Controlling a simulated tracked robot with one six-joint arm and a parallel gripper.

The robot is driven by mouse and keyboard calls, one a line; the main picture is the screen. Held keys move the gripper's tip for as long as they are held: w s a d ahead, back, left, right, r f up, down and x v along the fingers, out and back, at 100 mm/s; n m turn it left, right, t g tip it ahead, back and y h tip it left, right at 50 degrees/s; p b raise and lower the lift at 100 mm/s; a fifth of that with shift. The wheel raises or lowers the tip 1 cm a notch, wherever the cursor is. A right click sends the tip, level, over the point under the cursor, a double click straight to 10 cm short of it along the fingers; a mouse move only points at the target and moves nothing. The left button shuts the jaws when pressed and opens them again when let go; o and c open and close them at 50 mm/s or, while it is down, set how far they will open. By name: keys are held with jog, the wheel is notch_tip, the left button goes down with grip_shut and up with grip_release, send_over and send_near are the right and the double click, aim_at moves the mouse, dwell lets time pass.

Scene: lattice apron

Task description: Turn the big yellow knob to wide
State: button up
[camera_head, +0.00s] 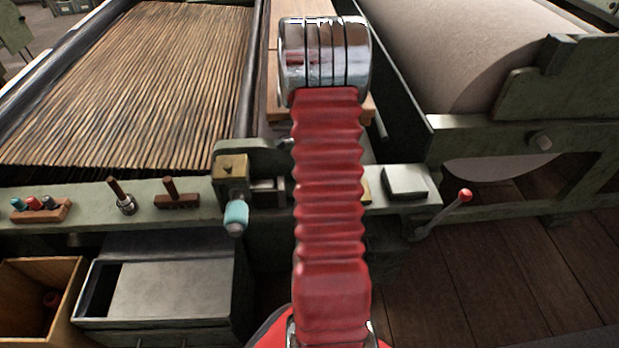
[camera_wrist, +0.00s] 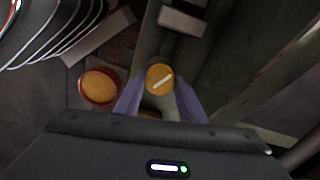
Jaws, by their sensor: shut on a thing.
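The yellow knob (camera_wrist: 160,76) shows in the wrist view as a round yellow top with a pale pointer line slanting from lower left to upper right. My gripper (camera_wrist: 159,92) has its two purple fingers on either side of the knob and is shut on it. No scale or "wide" mark can be read. In the head view my red arm hides the gripper and the knob.
A round orange-topped piece with a red rim (camera_wrist: 98,86) lies left of my fingers. In the head view, a red-tipped lever (camera_head: 464,196) and a grey box (camera_head: 405,181) are right of my arm; a teal-handled part (camera_head: 236,215) is left.

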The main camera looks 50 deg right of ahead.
jog(key=n, duration=0.7)
jog(key=shift+w+d+r, duration=0.1)
jog(key=n, duration=0.6)
jog(key=shift+n, duration=0.4)
jog(key=n, duration=0.5)
jog(key=shift+w+n, duration=0.1)
jog(key=shift+n, duration=2.3)
jog(key=o, duration=1)
jog(key=shift+o, duration=0.2)
